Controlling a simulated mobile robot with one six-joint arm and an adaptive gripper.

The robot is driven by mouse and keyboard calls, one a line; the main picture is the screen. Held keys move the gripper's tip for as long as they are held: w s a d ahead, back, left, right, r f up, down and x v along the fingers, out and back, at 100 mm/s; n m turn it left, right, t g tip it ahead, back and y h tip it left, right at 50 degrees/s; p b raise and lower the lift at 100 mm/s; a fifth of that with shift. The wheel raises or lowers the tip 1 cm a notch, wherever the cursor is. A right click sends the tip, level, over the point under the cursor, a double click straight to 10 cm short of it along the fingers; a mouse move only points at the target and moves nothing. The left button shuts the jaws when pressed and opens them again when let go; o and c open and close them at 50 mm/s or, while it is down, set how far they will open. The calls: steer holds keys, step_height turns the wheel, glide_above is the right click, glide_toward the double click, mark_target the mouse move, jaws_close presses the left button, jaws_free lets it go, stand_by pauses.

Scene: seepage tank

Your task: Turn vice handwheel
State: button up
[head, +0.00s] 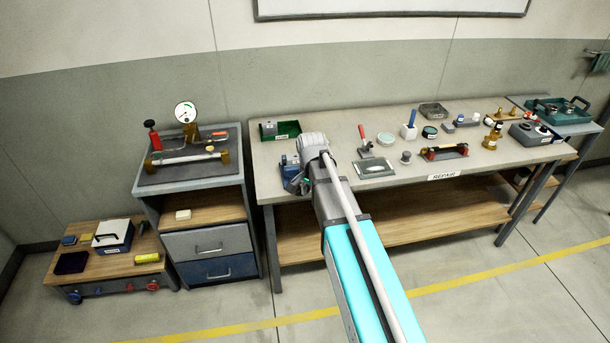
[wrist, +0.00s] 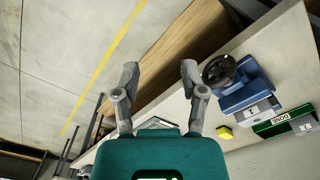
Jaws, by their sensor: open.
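The blue vice (wrist: 245,88) stands on the left end of the bench, and its black handwheel (wrist: 219,70) faces the bench's front edge in the wrist view. In the head view the vice (head: 290,166) is partly hidden behind my arm's end, and the handwheel is hard to make out. My gripper (wrist: 159,72) is open and empty in the wrist view. Its fingers are apart, with the handwheel just right of the right finger. I cannot tell whether that finger touches the wheel. In the head view the fingers are small and mostly hidden.
The bench (head: 410,189) bears a green bin (head: 289,129), a red-handled clamp (head: 364,142) and several small parts on the right. A cabinet with a gauge (head: 186,112) stands left. The floor in front is free.

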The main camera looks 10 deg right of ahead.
steer(key=w+r+m+p, duration=0.5)
steer(key=w+m, duration=0.3)
steer(key=w, duration=0.5)
steer(key=shift+w+d+r, duration=0.25)
steer(key=shift+w+r, duration=0.15)
steer(key=shift+r, duration=0.15)
steer(key=shift+f, duration=0.2)
step_height(320, 180, down, 13)
steer(key=b, duration=1.3)
steer(key=shift+f+b, duration=0.2)
steer(key=shift+b, duration=0.15)
